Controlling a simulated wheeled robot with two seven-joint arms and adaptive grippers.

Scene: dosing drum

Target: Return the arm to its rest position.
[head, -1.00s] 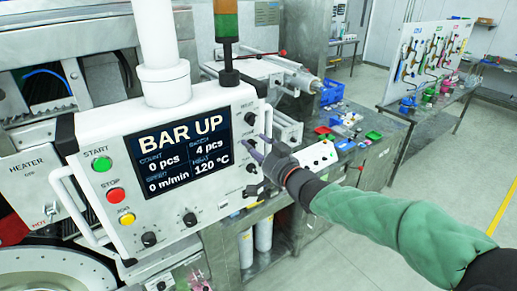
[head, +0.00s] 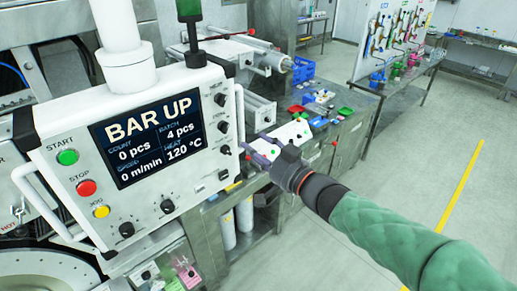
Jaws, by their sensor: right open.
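My right arm comes in from the lower right in a green sleeve. Its right gripper (head: 256,151) is open and empty, just right of the control panel (head: 75,128), near the panel's right handle (head: 240,115) and apart from the knobs (head: 223,126) on its right edge. The panel's screen (head: 150,134) reads BAR UP, 0 pcs, batch 4 pcs, 0 m/min, heat 120 °C. The green start (head: 67,157), red stop (head: 86,188) and yellow jog (head: 101,211) buttons are in clear view. My left gripper does not show.
A metal bench (head: 345,135) with blue bins (head: 303,70) and small coloured parts stands behind my right gripper. A tool board (head: 400,30) stands at the back. The floor (head: 430,170) with a yellow line is clear at the right. A signal tower (head: 191,25) rises above the panel.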

